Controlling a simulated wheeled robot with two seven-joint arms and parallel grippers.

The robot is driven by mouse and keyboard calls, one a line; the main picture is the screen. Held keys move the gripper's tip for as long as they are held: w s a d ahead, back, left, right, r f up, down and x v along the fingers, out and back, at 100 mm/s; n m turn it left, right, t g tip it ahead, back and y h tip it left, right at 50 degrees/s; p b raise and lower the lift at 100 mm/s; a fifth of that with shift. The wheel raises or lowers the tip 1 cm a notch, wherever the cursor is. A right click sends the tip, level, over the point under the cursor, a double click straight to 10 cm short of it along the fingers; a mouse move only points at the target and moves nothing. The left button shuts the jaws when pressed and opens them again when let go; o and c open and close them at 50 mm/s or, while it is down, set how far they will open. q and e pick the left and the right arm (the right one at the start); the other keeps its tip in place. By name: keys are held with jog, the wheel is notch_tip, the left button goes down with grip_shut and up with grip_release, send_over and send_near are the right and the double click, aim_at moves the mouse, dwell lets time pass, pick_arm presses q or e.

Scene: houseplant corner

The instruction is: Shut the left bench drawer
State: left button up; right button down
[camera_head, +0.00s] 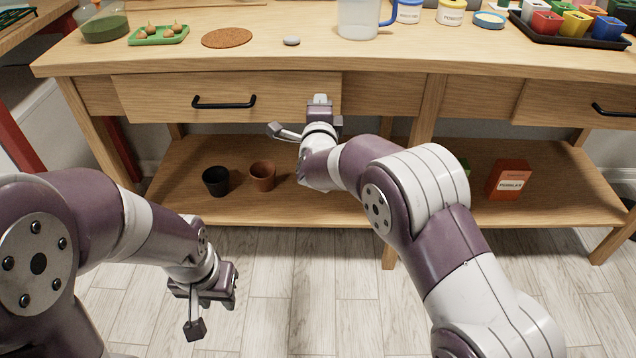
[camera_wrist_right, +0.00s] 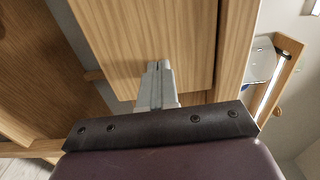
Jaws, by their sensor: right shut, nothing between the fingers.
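The left bench drawer (camera_head: 160,98) has a wooden front with a black bar handle (camera_head: 223,102). Its front lies close under the benchtop edge and looks slightly proud of the frame; the size of any gap cannot be told. My right gripper (camera_head: 320,100) is shut and empty, at the right end of the drawer front, right of the handle. In the right wrist view its fingertips (camera_wrist_right: 158,68) lie against or just before the wooden drawer front (camera_wrist_right: 150,35); contact cannot be told. My left gripper (camera_head: 232,287) hangs low above the floor, away from the bench; its fingers are not clear.
The benchtop (camera_head: 270,50) holds a clear jug (camera_head: 358,18), a cork mat (camera_head: 227,38) and a green tray (camera_head: 158,35). On the lower shelf (camera_head: 380,195) stand a black pot (camera_head: 216,181), a terracotta pot (camera_head: 262,176) and a red box (camera_head: 508,180). Another drawer (camera_head: 560,105) is at right.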

pick_arm(q)
jog(key=shift+w, duration=0.25)
pick_arm(e)
jog(key=shift+w+r, duration=0.35)
jog(key=shift+w, duration=0.4)
